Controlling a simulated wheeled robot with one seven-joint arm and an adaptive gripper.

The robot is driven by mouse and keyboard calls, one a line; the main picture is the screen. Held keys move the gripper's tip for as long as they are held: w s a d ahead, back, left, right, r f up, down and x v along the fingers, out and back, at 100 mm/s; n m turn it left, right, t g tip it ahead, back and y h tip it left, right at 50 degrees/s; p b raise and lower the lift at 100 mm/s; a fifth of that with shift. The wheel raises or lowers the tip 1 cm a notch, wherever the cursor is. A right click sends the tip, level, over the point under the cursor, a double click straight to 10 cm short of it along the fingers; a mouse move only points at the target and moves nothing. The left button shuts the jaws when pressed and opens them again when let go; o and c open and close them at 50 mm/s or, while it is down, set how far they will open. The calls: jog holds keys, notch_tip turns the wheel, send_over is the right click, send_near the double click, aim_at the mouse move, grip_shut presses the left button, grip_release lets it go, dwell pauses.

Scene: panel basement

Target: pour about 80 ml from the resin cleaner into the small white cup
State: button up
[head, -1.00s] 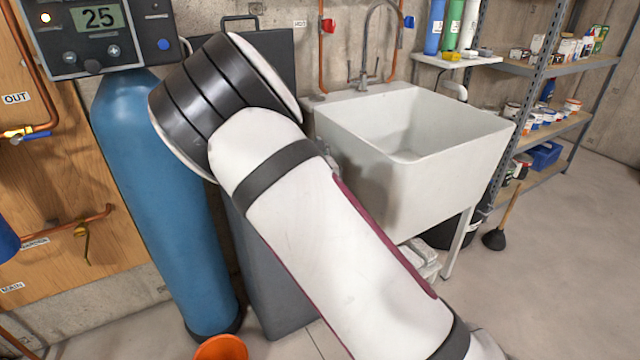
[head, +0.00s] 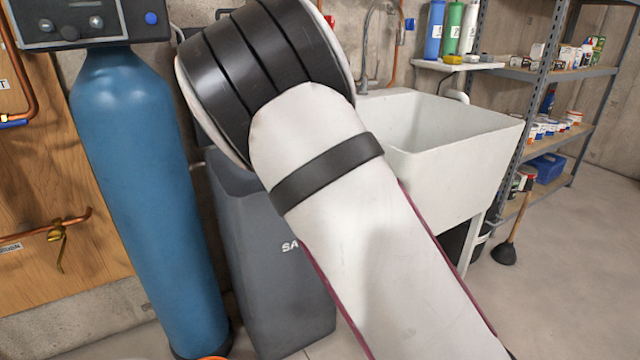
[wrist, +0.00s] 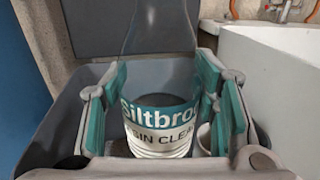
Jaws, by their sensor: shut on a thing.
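The resin cleaner (wrist: 160,138) is a clear bottle with a teal and white label, partly reading "Siltbro" and "SIN CLEA". It stands out in the wrist view between the teal pads of my gripper (wrist: 162,98), which is shut on it. The bottle looks about upright; its top is cut off by the frame. A small whitish rounded thing (wrist: 204,138), perhaps the small white cup, shows partly behind the right finger. In the head view my arm hides my gripper and the bottle, and I see no cup there.
A dark grey tank (head: 285,285) marked "SA" stands behind my arm, with a tall blue cylinder (head: 150,190) to its left. A white utility sink (head: 455,165) is to the right. Metal shelves (head: 545,75) hold containers. Floor (head: 580,270) at right is mostly clear.

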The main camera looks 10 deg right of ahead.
jog(key=shift+w+a+f+b, duration=0.25)
jog(key=shift+w+b, duration=0.3)
jog(key=shift+b, duration=1.45)
jog(key=shift+w+b, duration=0.15)
jog(key=shift+b, duration=0.7)
jog(key=shift+o, duration=0.2)
jog(key=b, duration=0.3)
jog(key=shift+w+a+r, duration=0.1)
jog(key=shift+w+a, duration=0.05)
jog(key=shift+r+b, duration=0.2)
jog(key=shift+b, duration=0.85)
jog(key=shift+f, duration=0.25)
jog(key=shift+r+m, duration=0.2)
jog(key=shift+m, duration=0.1)
